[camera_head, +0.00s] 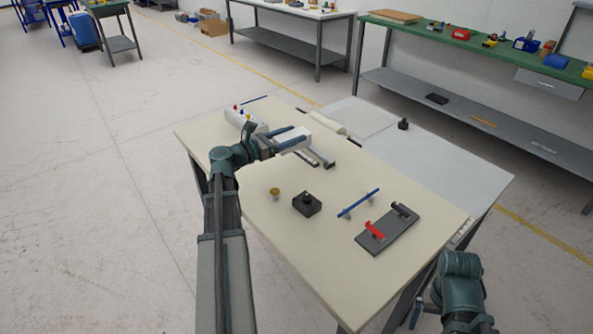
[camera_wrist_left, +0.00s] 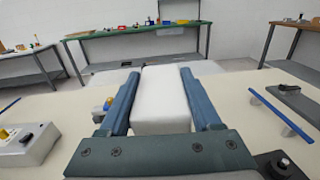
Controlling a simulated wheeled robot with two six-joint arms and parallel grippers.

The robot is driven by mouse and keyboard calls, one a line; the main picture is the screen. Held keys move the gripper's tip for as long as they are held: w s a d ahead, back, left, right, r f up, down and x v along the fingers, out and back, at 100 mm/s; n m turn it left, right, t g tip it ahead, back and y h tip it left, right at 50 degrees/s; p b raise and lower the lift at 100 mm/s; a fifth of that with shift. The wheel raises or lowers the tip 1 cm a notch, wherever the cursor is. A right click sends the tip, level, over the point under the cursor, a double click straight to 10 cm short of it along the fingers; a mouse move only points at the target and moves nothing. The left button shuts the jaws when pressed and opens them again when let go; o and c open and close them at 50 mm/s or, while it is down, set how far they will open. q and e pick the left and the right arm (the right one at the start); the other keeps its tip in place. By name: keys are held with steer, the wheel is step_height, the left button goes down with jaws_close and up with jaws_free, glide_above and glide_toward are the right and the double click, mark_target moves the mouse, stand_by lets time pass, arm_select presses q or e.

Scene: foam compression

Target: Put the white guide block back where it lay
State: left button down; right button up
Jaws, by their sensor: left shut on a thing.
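My left gripper (camera_head: 298,138) reaches in from the left over the far half of the cream table (camera_head: 250,230). It is shut on the white guide block (camera_wrist_left: 163,100). In the left wrist view the block sits between the two blue fingers of the left gripper (camera_wrist_left: 163,105), with its top and near face showing. In the head view the block (camera_head: 294,143) is partly covered by the fingers. Its underside is hidden, so I cannot tell whether it touches anything below.
A control box with coloured buttons (camera_head: 240,119) stands at the table's far left. A pale roll (camera_head: 328,122) lies behind the gripper. A brass knob (camera_head: 275,191), black box (camera_head: 307,204), blue bar (camera_head: 358,203) and grey plate with red clamp (camera_head: 387,230) stand nearer. The front left is clear.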

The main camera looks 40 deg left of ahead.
mark_target(280, 136)
arm_select(q)
steer(key=a, duration=0.1)
steer(key=s+a, duration=0.1)
steer(key=a+y, duration=0.1)
steer(key=shift+s+f+n, duration=0.25)
steer(key=shift+s+n, duration=0.1)
steer(key=shift+n, duration=0.05)
step_height(280, 136, down, 10)
steer(key=b, duration=1)
steer(key=shift+f, duration=0.1)
steer(key=shift+c, duration=0.4)
jaws_free()
steer(key=shift+r, duration=0.2)
steer(key=v, duration=1.2)
steer(key=shift+d+f, duration=0.1)
steer(key=shift+f, duration=0.1)
